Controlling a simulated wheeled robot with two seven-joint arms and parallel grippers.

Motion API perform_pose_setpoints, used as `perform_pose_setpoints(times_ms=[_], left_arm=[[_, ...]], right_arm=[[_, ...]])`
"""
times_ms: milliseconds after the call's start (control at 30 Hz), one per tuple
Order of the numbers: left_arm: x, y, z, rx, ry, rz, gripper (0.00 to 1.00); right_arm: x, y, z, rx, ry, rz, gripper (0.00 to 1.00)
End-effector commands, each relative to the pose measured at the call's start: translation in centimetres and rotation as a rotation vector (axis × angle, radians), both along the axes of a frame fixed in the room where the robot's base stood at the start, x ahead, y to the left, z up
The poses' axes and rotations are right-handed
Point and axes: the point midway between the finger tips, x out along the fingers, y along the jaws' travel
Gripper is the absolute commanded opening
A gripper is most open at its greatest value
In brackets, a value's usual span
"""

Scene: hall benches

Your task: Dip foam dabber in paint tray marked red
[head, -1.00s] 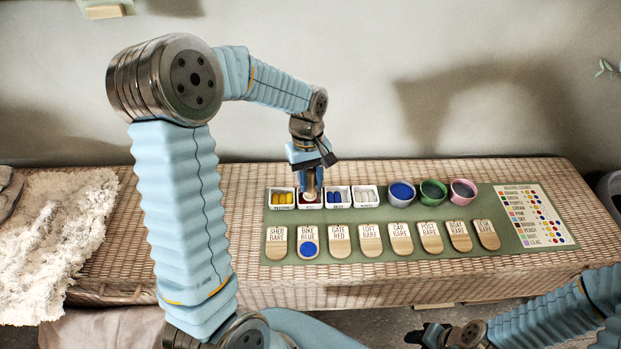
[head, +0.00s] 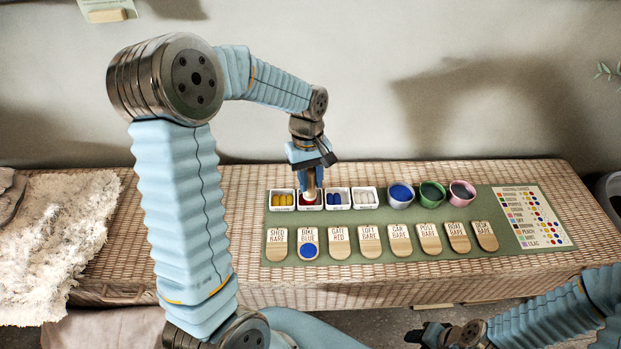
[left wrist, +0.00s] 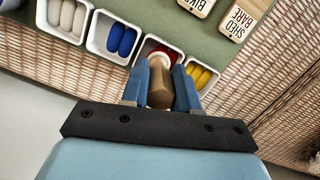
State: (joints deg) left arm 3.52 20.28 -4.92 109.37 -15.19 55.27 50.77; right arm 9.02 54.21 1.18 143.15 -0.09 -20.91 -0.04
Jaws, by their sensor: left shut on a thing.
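My left gripper (head: 310,178) is shut on the handle of the foam dabber (left wrist: 161,84) and holds it upright over the red paint tray (head: 301,205), second from the left in the row of white trays. The dabber's pale foam end (left wrist: 160,55) is down inside that tray in the left wrist view, where red shows around it. Whether the foam touches the paint is hard to tell. The red tray also shows in the left wrist view (left wrist: 147,48). My right gripper (head: 428,335) is low at the bottom right, away from the bench; its jaws are unclear.
Beside it stand a yellow tray (head: 282,201), a blue tray (head: 338,199) and a white tray (head: 365,198). Blue, green and pink cups (head: 461,193) stand to the right. Several labelled wooden tags lie in front on the green mat (head: 380,213). A colour chart (head: 531,218) lies at the right.

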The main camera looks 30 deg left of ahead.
Motion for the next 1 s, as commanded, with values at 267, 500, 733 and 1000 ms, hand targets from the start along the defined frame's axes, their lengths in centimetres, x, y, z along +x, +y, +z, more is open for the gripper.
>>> perform_pose_setpoints(times_ms=[267,500,733,1000], left_arm=[[0.1,0.0,3.2,0.000,-0.002,-0.001,0.03],[0.0,0.0,5.4,0.001,-0.002,0.000,0.03],[0.0,0.0,6.1,0.001,-0.002,0.000,0.03],[0.1,0.7,6.0,0.000,-0.001,0.002,0.03]], right_arm=[[0.0,0.0,2.6,0.000,0.000,0.000,0.43],[0.0,0.0,4.4,0.000,0.000,0.000,0.43],[0.0,0.0,4.8,0.000,0.000,0.000,0.43],[0.0,0.0,4.9,0.000,0.000,0.000,0.43]])
